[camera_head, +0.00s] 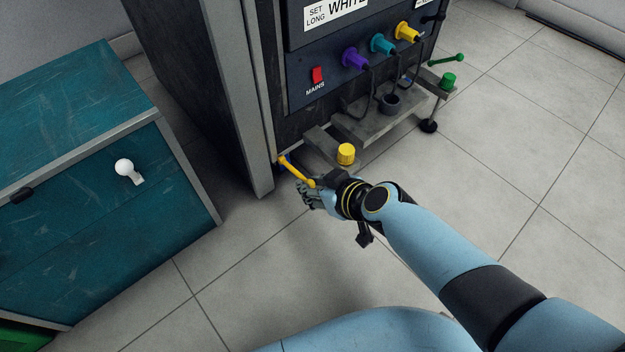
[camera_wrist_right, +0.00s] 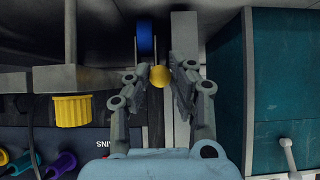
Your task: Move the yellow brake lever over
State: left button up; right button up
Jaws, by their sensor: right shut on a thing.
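The yellow brake lever (camera_head: 296,172) sticks out low from the cabinet's front left corner, slanting down to the right. My right gripper (camera_head: 311,190) is at its free end and shut on it. In the right wrist view the lever's round yellow end (camera_wrist_right: 160,76) sits between the two fingers of the right gripper (camera_wrist_right: 160,82). A blue wheel (camera_wrist_right: 145,38) shows just beyond it there. The lever's shaft is mostly hidden in that view. My left gripper is not in view.
The dark cabinet (camera_head: 275,100) has purple, teal and yellow plugs and a red mains switch. A yellow knob (camera_head: 346,153) stands close to the right gripper. A teal cabinet (camera_head: 80,180) stands at left. Tiled floor (camera_head: 270,270) in front is free.

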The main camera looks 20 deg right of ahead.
jog(key=shift+s+f, duration=0.2)
jog(key=shift+f, duration=0.1)
jog(key=shift+w+f, duration=0.1)
jog(key=shift+f, duration=1.2)
jog(key=o, duration=0.9)
jog(key=shift+w+r, duration=0.1)
